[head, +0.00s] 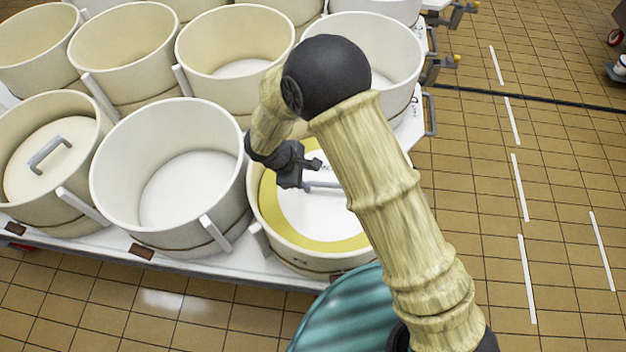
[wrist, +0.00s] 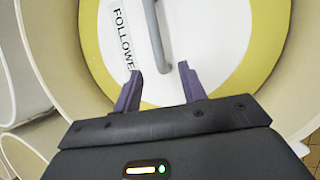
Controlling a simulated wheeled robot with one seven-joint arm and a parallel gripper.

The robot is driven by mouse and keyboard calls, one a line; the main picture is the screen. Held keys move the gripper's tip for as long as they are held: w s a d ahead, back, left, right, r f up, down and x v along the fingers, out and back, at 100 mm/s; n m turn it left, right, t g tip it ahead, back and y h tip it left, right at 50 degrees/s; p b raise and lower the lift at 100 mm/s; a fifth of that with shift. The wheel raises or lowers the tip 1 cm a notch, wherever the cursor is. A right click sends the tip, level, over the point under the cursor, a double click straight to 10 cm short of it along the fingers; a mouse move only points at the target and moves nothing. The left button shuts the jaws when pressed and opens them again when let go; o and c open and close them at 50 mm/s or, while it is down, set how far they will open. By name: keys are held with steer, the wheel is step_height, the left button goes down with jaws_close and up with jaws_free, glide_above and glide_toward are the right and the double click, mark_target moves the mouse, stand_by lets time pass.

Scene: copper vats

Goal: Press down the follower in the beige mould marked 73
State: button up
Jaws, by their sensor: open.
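My gripper (head: 308,177) is open over a beige mould (head: 310,262) at the front right of the trolley. In this mould lies a white follower (head: 305,212) with a yellow outer band (head: 278,222). A grey bar handle (head: 330,187) crosses it. In the wrist view, the two purple fingers of my gripper (wrist: 161,72) are apart, on either side of the handle's near end (wrist: 155,35). A label (wrist: 122,38) reading "FOLLOWE" lies on the white face. I cannot tell whether the fingers touch anything. No number 73 is readable, and my arm hides part of the mould.
An empty mould (head: 225,225) stands directly left. Another mould (head: 85,105) further left holds a cream follower (head: 28,185) with a grey handle. Several open moulds fill the back. A teal rounded thing (head: 345,315) is at the front. Tiled floor (head: 560,180) is free on the right.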

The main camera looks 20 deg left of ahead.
steer(key=v, duration=0.8)
steer(key=shift+r, duration=0.4)
steer(key=shift+a, duration=0.1)
steer(key=w+d+r+m+g, duration=0.1)
steer(key=w+d+r+m, duration=0.15)
steer(key=d, duration=0.35)
steer(key=w+d+r+m+g+y+p, duration=0.1)
steer(key=w+d+r+m, duration=0.2)
steer(key=d, duration=0.4)
steer(key=w+d+r+m+g, duration=0.1)
steer(key=d+r+m, duration=0.1)
steer(key=d+m, duration=0.3)
steer(key=s+d+r+m+t+y, duration=0.1)
steer(key=d+m, duration=0.4)
steer(key=d, duration=0.5)
steer(key=s+d+r+m+t+y+p, duration=0.1)
steer(key=s+d+r+m, duration=0.2)
steer(key=d, duration=0.8)
step_height(320, 180, up, 2)
steer(key=m, duration=0.3)
steer(key=shift+s+d+y, duration=0.15)
steer(key=shift+s+y, duration=0.05)
steer(key=shift+y, duration=0.1)
steer(key=shift+r, duration=0.15)
